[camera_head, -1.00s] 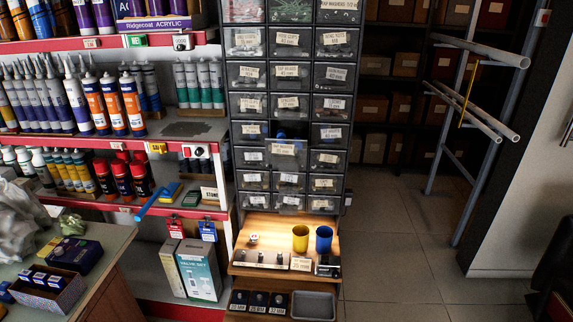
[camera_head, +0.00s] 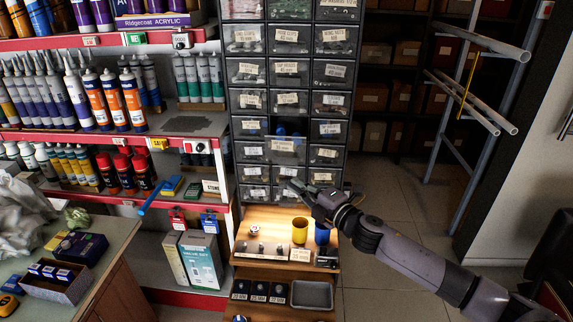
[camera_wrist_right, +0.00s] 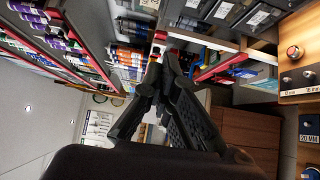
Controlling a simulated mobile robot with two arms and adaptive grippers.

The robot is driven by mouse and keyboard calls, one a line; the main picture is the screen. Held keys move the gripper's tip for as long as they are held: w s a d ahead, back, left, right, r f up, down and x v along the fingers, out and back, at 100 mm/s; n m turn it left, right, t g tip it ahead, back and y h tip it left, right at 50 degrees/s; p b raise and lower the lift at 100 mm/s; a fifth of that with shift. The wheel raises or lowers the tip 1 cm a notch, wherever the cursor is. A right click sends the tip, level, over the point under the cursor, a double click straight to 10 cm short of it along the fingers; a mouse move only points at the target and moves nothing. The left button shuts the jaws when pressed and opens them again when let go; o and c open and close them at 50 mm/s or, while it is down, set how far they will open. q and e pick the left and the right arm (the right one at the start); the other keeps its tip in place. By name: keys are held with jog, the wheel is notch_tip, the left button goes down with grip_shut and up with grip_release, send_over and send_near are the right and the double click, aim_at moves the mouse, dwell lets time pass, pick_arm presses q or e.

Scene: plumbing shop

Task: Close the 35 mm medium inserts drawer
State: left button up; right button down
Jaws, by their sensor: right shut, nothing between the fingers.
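The chest of small dark drawers (camera_head: 237,130) stands in the middle of the head view. One drawer in its centre column, the pulled-out drawer (camera_head: 287,146), sticks out from the face, with blue pieces showing inside behind its labelled front. Its label is too small to read surely. My right gripper (camera_head: 294,187) is in front of the lower drawers, below and a little right of the open drawer and apart from it. In the right wrist view its fingers (camera_wrist_right: 157,72) are together and empty. My left gripper is in neither current view.
A wooden shelf (camera_head: 262,221) below the drawers holds a yellow cup (camera_head: 300,230) and a blue cup (camera_head: 322,233), close under my right arm. Red-edged shelves (camera_head: 190,140) of tubes and bottles stand left. A pipe rack (camera_head: 460,100) stands right; the floor between is clear.

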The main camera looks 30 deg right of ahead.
jog(key=p, duration=0.2)
send_near(275, 160)
jog(key=w+a, duration=0.2)
jog(key=a, duration=0.1)
jog(key=shift+w+d+p, duration=0.3)
jog(key=shift+w+d, duration=0.75)
jog(key=shift+w, duration=0.25)
